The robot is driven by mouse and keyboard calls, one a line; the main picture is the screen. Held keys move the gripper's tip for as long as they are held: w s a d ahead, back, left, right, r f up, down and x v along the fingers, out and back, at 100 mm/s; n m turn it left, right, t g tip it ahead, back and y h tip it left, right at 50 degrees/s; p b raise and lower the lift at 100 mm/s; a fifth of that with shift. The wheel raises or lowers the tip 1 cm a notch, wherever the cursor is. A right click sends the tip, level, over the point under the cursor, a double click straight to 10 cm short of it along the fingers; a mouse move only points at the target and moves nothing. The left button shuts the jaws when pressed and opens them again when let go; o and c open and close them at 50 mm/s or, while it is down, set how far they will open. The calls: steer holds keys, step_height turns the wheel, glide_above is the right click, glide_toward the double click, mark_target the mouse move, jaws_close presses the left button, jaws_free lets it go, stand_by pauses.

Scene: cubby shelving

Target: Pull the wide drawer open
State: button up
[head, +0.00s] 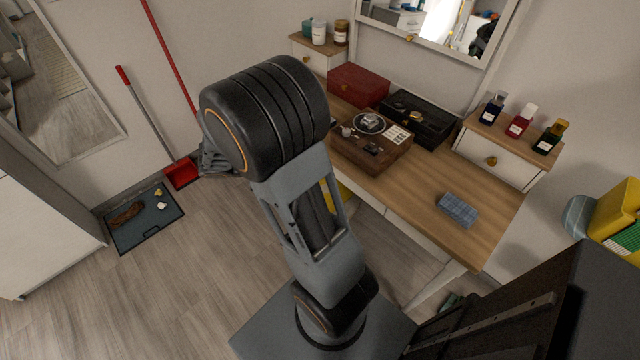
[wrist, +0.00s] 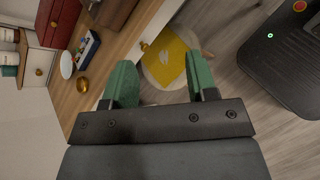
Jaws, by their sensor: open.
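The wide drawer is the white front under the wooden tabletop. In the head view its front (head: 418,233) shows as a pale strip, partly hidden by my arm. In the wrist view its front (wrist: 157,28) runs diagonally, with a round brass knob (wrist: 144,46). I see no clear gap showing it pulled out. My gripper (wrist: 162,82) is open, its two green fingers apart with nothing between them. The knob appears beyond the fingertips, nearer the left finger, and not touching. In the head view my gripper is mostly hidden behind my arm.
The tabletop (head: 425,200) bears a wooden box (head: 372,150), a red box (head: 358,86), a black box (head: 420,118) and a blue patterned item (head: 458,209). A stool with a yellow cushion (wrist: 172,62) stands below the drawer. A dustpan (head: 181,173) and floor tray (head: 145,216) lie left.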

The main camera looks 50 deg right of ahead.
steer(key=w+d+f+n+t+h+b, duration=0.1)
steer(key=w+d+f+n+h+b, duration=0.15)
steer(key=f, duration=0.45)
steer(key=w+d+f+n+t+h+b, duration=0.1)
steer(key=w+f+n+h+b, duration=0.2)
steer(key=f, duration=0.4)
steer(key=w+d+f+n+t+h+b, duration=0.1)
steer(key=d+f+n+h+b, duration=0.1)
steer(key=f+n+b, duration=0.3)
steer(key=shift+m, duration=0.55)
steer(key=d, duration=0.4)
steer(key=d+f, duration=0.1)
steer(key=d, duration=0.4)
steer(key=s+d+p, duration=0.1)
steer(key=d, duration=0.3)
steer(key=shift+d+f, duration=0.2)
steer(key=shift+d, duration=0.2)
steer(key=shift+w, duration=0.1)
jaws_close()
